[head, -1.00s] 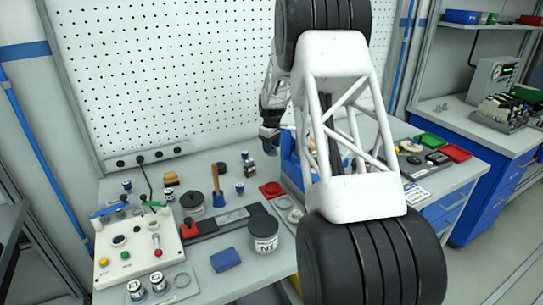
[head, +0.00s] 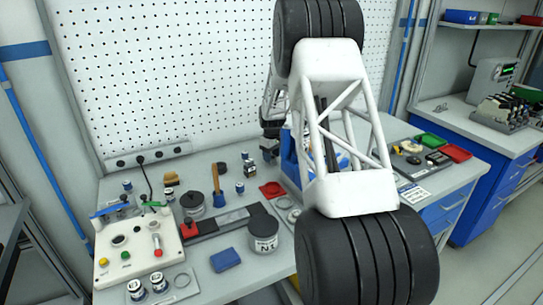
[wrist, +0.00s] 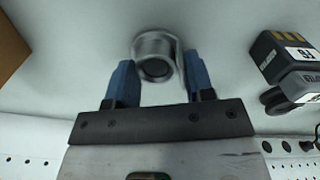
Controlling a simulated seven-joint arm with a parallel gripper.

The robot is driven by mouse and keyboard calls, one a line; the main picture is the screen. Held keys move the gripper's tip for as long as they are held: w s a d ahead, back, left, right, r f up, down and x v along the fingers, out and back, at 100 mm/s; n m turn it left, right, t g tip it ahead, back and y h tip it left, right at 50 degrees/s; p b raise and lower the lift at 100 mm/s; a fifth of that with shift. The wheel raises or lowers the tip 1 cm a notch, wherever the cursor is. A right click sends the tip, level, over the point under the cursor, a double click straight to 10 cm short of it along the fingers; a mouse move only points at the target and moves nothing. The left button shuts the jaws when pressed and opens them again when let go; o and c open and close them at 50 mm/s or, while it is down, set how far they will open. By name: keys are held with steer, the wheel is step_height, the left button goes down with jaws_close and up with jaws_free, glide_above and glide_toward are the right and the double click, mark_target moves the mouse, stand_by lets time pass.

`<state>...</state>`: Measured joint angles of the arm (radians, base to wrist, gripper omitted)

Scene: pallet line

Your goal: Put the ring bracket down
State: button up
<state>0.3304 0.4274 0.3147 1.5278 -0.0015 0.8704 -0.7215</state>
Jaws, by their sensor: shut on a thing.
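The ring bracket (wrist: 155,58) is a round grey metal ring with a dark opening, seen in the wrist view between the blue fingertips. My gripper (wrist: 155,82) is shut on it. The pale bench surface lies behind the bracket; I cannot tell whether the two touch. In the head view my gripper (head: 270,150) is low over the back of the bench, partly hidden by my white arm link, and the bracket cannot be made out there.
In the wrist view a dark block with a label (wrist: 285,58) is at the right and a brown box (wrist: 10,48) at the left. In the head view a red dish (head: 272,189), a blue bin (head: 291,165), a labelled jar (head: 263,232) and a control box (head: 135,245) stand on the bench.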

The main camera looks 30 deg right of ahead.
steer(key=shift+f, duration=0.1)
steer(key=o, duration=1)
step_height(320, 180, up, 12)
stand_by(0.5)
steer(key=shift+r, duration=0.2)
stand_by(0.5)
